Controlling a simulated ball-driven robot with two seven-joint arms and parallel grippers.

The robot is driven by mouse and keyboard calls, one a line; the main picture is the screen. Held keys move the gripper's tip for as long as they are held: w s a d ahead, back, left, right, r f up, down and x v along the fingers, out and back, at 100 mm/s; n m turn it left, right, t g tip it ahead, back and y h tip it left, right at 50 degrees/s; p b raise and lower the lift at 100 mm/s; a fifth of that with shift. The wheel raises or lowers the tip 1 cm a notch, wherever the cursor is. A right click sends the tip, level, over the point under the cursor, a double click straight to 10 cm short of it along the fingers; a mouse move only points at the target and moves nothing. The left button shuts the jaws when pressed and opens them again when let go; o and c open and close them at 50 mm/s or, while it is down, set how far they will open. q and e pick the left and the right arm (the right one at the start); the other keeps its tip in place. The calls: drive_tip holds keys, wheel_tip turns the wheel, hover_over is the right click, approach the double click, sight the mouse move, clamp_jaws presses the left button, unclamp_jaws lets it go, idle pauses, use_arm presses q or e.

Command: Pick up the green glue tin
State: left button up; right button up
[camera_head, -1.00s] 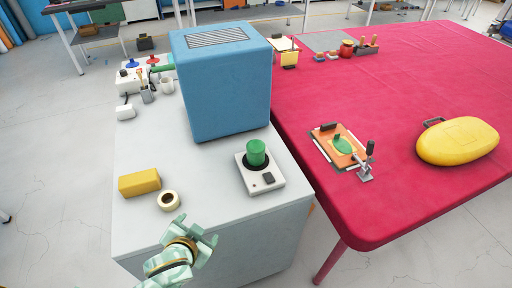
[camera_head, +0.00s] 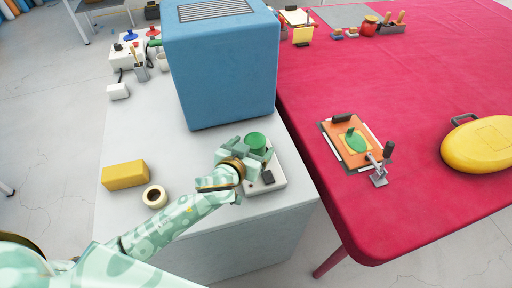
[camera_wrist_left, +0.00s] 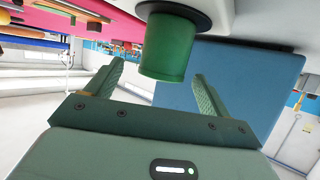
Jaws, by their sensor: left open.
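The green glue tin (camera_head: 256,142) stands upright on a white device with a dark round plate (camera_head: 277,181) on the grey cabinet top. My left gripper (camera_head: 252,158) is at the tin, its arm coming in from the lower left and hiding part of the device. In the left wrist view the green tin (camera_wrist_left: 168,48) shows large between and beyond the tips of the two open fingers (camera_wrist_left: 158,82). I cannot tell whether either finger touches it. My right gripper is not in view.
A tall blue box (camera_head: 220,70) stands close behind the tin. A yellow block (camera_head: 125,175) and a tape roll (camera_head: 154,196) lie to the left. The red table (camera_head: 420,90) at right holds an orange clamped board (camera_head: 340,140) and a yellow case (camera_head: 480,145).

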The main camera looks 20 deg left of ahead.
sight(258, 141)
use_arm(q)
drive_tip(key=shift+w+f, duration=0.1)
drive_tip(key=shift+w, duration=0.15)
drive_tip(key=shift+w+f, duration=0.2)
drive_tip(key=shift+w, duration=0.05)
drive_tip(key=b+x, duration=0.2)
drive_tip(key=x, duration=0.2)
drive_tip(key=shift+a+f, duration=0.15)
drive_tip(key=shift+f, duration=0.1)
drive_tip(key=shift+w, duration=0.2)
drive_tip(key=shift+s, duration=0.1)
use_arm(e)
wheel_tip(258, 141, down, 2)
use_arm(q)
drive_tip(key=shift+r, duration=0.1)
drive_tip(key=c, duration=1.4)
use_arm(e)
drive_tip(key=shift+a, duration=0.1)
use_arm(q)
drive_tip(key=shift+o, duration=0.2)
